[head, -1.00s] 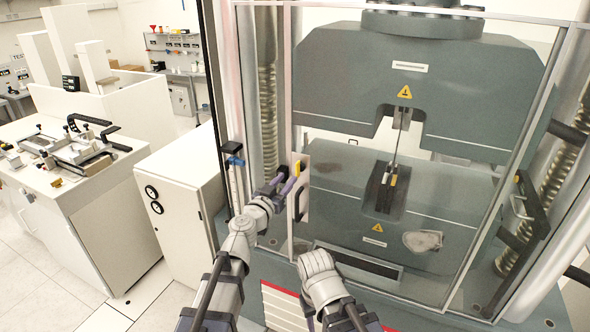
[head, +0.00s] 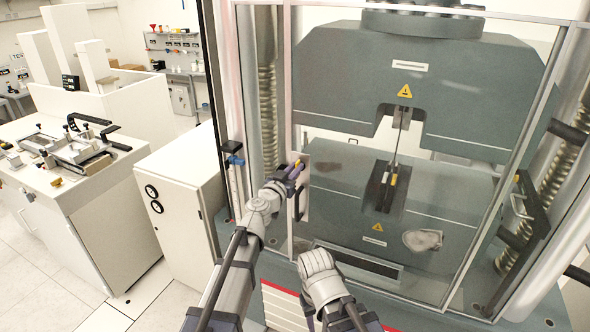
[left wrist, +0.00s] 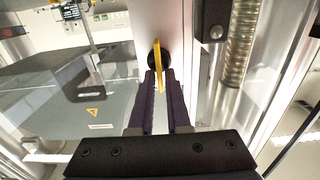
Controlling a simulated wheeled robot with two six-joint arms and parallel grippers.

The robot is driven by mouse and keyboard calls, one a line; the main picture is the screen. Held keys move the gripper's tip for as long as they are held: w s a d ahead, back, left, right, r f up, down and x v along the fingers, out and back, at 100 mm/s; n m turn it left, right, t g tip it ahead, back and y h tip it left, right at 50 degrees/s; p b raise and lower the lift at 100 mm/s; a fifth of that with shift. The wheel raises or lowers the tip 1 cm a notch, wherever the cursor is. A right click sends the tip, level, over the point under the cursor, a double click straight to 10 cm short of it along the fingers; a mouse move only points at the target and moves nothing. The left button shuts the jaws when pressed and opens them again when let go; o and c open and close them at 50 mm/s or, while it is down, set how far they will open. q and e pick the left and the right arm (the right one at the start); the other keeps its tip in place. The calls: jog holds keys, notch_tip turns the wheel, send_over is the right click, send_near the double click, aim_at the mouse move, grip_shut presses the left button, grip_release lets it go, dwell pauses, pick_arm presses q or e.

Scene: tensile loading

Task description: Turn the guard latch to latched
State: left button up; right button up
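The guard latch is a thin yellow handle on a dark round base, on the left frame post of the machine's clear guard. The yellow handle (left wrist: 160,66) stands nearly upright in the left wrist view, and it shows small in the head view (head: 299,164). My left gripper (left wrist: 160,76) has its two purple fingers on either side of the handle's near end, with a narrow gap visible on the right. In the head view my left gripper (head: 294,172) is at the latch and partly covers it. My right arm shows at bottom centre, but its fingers do not.
The clear guard (head: 455,190) covers the grey testing machine, with a black handle (head: 532,205) at right. A white cabinet with two gauges (head: 180,200) stands left of the frame. A bench with a fixture (head: 75,155) is farther left.

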pick_arm(q)
grip_shut()
jog(key=shift+n, duration=0.3)
jog(key=shift+w+a+f+n+b, duration=0.1)
jog(key=shift+a+f+n+b, duration=0.15)
jog(key=shift+n, duration=2.6)
jog(key=shift+w+a+f+n+b, duration=0.1)
jog(key=shift+a+f+n+b, duration=0.15)
jog(key=shift+n, duration=2.65)
jog(key=shift+w+a+f+n+b, duration=0.1)
jog(key=shift+a+f+n+b, duration=0.15)
jog(key=shift+n, duration=2.6)
jog(key=shift+o, duration=2)
grip_release()
